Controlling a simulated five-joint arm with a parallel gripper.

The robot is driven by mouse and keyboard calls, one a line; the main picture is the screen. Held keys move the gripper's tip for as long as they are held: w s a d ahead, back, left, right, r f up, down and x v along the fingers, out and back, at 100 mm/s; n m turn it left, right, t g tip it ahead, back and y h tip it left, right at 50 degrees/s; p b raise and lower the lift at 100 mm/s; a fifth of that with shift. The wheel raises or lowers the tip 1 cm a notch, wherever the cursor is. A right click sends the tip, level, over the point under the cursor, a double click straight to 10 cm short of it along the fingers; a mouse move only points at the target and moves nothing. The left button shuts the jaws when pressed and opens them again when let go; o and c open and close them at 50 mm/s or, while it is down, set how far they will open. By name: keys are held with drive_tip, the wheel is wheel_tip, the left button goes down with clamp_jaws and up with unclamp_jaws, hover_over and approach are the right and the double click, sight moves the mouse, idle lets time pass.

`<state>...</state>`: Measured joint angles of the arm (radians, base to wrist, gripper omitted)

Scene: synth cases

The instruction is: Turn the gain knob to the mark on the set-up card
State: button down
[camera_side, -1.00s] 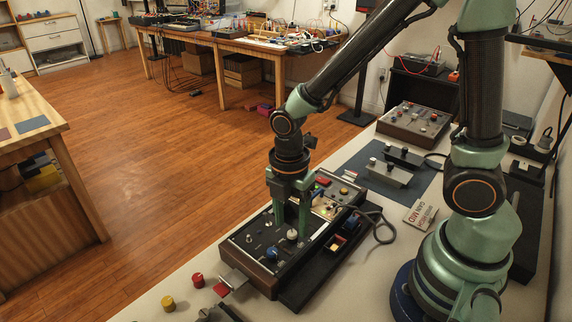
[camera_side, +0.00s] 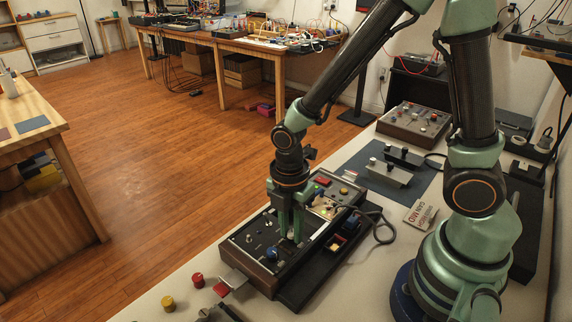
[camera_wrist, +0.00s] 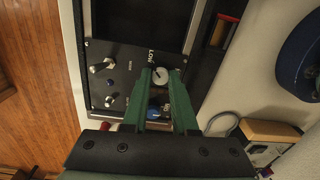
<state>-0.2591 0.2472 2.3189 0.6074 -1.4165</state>
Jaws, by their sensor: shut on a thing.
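The pale gain knob (camera_wrist: 160,76) sits on the dark panel of a control box (camera_side: 238,252), beside a "LOW" label in the wrist view. My gripper (camera_wrist: 161,74) points down with one finger on each side of the knob and is shut on it. In the side view the fingers (camera_side: 290,232) partly cover the knob. A dark pointer line shows on the knob's top, but its exact setting is too small to read. The set-up card (camera_side: 421,214) lies on the bench to the right and reads "GAIN MID".
A blue knob (camera_wrist: 155,113) sits close by, between my fingers in the wrist view. Several small knobs (camera_wrist: 103,65) are on the panel's left. A black tray (camera_side: 345,236) adjoins the box. Red (camera_side: 198,280) and yellow (camera_side: 168,303) caps stand on the bench in front.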

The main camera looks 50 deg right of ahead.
drive_tip(key=shift+m, duration=0.3)
drive_tip(key=m, duration=0.3)
drive_tip(key=shift+m, duration=0.3)
drive_tip(key=m, duration=0.3)
drive_tip(key=shift+m, duration=0.3)
drive_tip(key=m, duration=0.3)
drive_tip(key=shift+w+d+m, duration=0.1)
drive_tip(key=shift+m, duration=0.2)
drive_tip(key=m, duration=0.4)
drive_tip(key=shift+d+m, duration=0.1)
drive_tip(key=shift+m, duration=0.2)
drive_tip(key=m, duration=0.5)
drive_tip(key=shift+t, duration=0.3)
drive_tip(key=m, duration=0.5)
drive_tip(key=shift+d+m, duration=0.1)
drive_tip(key=shift+m, duration=0.3)
